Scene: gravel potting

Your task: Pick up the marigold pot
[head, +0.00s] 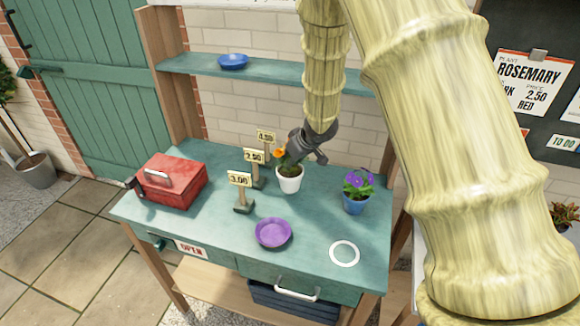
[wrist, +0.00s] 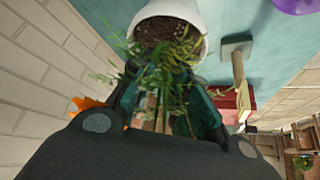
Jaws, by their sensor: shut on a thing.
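The marigold pot (head: 289,184) is a white pot with dark soil, green foliage and an orange bloom, at the back middle of the teal bench. My gripper (head: 297,157) comes down over it from the upper right and is shut on its plant. In the wrist view the white rim (wrist: 196,12) is at the top, and my gripper's fingers (wrist: 166,98) are around the green stems above the soil. An orange petal shows beside the left finger. The foliage hides the exact contact, and I cannot tell whether the pot's base touches the bench.
Price signs (head: 254,157) stand close left of the pot. A red toolbox (head: 172,181) is at the left, a blue pot with purple flowers (head: 355,203) at the right. A purple saucer (head: 273,233) and white ring (head: 344,254) lie in front. A shelf (head: 200,64) with a blue dish is behind.

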